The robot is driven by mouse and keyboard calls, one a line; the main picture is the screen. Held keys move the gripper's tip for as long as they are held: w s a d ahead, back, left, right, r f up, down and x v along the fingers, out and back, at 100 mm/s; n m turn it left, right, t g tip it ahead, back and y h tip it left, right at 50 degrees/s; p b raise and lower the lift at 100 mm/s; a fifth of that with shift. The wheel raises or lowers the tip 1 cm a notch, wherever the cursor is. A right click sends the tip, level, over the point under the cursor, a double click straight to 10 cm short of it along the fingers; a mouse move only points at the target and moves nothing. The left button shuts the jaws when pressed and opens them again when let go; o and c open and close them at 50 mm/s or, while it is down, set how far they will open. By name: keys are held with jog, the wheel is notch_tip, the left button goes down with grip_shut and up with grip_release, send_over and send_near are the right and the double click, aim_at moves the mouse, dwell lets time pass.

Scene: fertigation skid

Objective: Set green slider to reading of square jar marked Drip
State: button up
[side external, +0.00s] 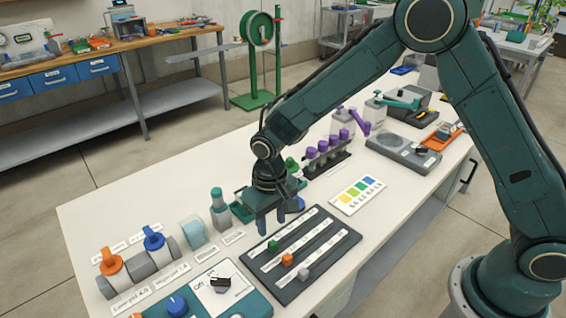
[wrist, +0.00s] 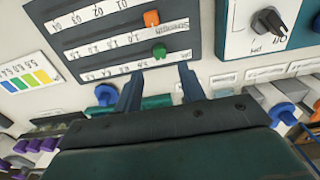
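The green slider (side external: 272,245) sits near the left end of the back track on the dark slider panel (side external: 352,237). In the wrist view the green slider (wrist: 159,52) stands just ahead of the fingertips, not between them. My gripper (side external: 284,218) points down behind the panel's back edge. Its two fingers (wrist: 158,77) are apart with nothing held. A pale blue container (side external: 195,232) and a green-capped bottle (side external: 220,205) stand left of the gripper. I cannot read a Drip label or pick out that jar's reading.
Orange (side external: 288,260) and grey (side external: 303,273) sliders share the panel. A knob panel (side external: 215,292) lies at its left. A colour chart (side external: 357,194) lies right of the gripper, with a rack of purple-capped vials (side external: 326,154) behind.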

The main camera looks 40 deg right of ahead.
aim_at(273, 242)
jog(key=shift+f, duration=3.35)
grip_shut()
